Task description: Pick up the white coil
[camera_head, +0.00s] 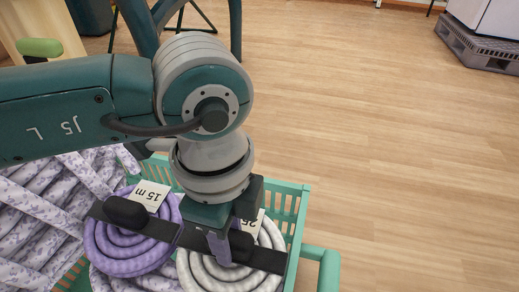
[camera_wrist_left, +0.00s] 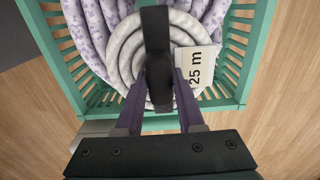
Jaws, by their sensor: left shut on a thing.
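The white coil (camera_head: 208,277) is a flat spiral with a black strap across it and a "25 m" tag. It lies in the green crate (camera_head: 297,212) in the head view. It also shows in the left wrist view (camera_wrist_left: 122,48), with its tag to the right. My left gripper (camera_head: 222,246) points down over the coil; its purple fingers in the wrist view (camera_wrist_left: 159,78) are shut on the coil's black strap piece. The arm hides part of the coil in the head view. My right gripper is not in view.
A purple coil (camera_head: 103,247) with a "15 m" tag and black strap lies close left of the white one. White-and-lavender patterned rope (camera_head: 32,207) fills the left side. A crate handle (camera_head: 328,272) juts out right. Open wooden floor lies to the right.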

